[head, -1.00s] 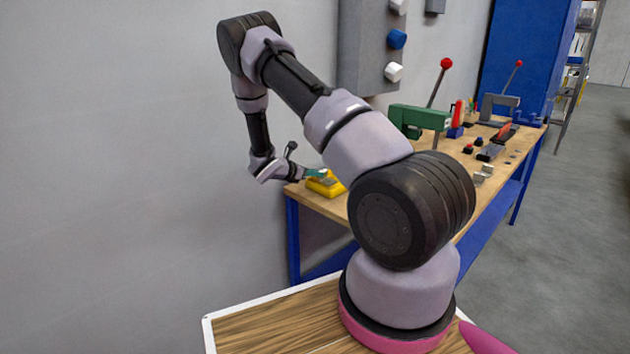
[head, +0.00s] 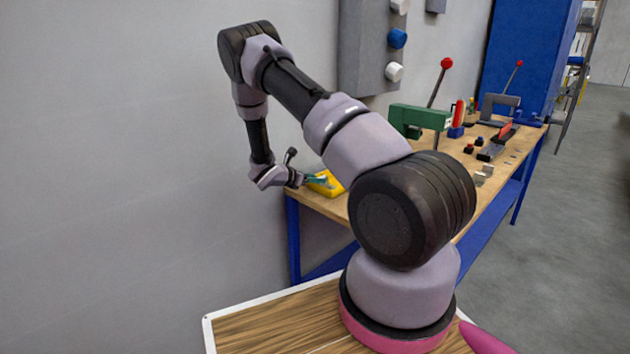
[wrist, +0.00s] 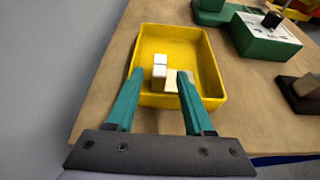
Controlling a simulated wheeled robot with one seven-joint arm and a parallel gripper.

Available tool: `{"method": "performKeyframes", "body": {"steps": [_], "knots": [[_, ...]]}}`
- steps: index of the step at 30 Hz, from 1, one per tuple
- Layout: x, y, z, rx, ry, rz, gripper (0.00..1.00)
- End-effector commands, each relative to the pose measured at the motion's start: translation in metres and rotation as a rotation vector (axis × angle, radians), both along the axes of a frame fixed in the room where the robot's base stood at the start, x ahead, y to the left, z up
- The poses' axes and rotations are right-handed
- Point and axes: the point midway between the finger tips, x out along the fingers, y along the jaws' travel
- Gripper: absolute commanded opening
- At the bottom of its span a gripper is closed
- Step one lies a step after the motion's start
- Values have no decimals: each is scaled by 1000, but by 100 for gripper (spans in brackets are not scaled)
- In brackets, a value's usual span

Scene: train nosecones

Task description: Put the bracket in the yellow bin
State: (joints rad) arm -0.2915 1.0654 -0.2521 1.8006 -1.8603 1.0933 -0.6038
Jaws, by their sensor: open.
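The yellow bin (wrist: 215,75) stands on the wooden bench; in the head view the yellow bin (head: 333,186) is at the bench's near left corner, partly hidden by my gripper. A small pale, stepped piece (wrist: 160,71) that looks like the bracket lies on the bin's floor; its exact shape is hard to tell. My gripper (wrist: 160,75) is open, its teal fingers reaching over the near rim, one on each side of the pale piece. I cannot tell whether they touch it. In the head view my gripper (head: 316,179) is at the bin.
Small grey metal pieces (head: 484,173) lie farther along the bench. A green press (head: 418,118) with a red-knobbed lever stands behind. A wall is close on the left.

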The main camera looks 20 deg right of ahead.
Motion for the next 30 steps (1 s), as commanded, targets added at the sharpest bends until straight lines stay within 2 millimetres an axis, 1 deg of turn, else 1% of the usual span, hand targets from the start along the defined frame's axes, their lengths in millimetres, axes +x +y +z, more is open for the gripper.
{"method": "performKeyframes", "body": {"steps": [5, 9, 13, 18, 20, 22, 23, 26, 29, 30], "knots": [[-9, 29, 12, 1, -2, 6, 53], [-19, 57, 24, 1, -1, 6, 53], [-27, 78, 34, 1, -1, 4, 53], [-34, 96, 42, 0, -1, 3, 53], [-35, 99, 45, 4, -5, -2, 53], [-39, 99, 52, 24, -21, -27, 53], [-41, 98, 58, 39, -34, -45, 53], [-55, 91, 86, 127, -111, -151, 53], [-78, 85, 124, 260, -223, -307, 53], [-89, 83, 139, 319, -271, -374, 53]]}}
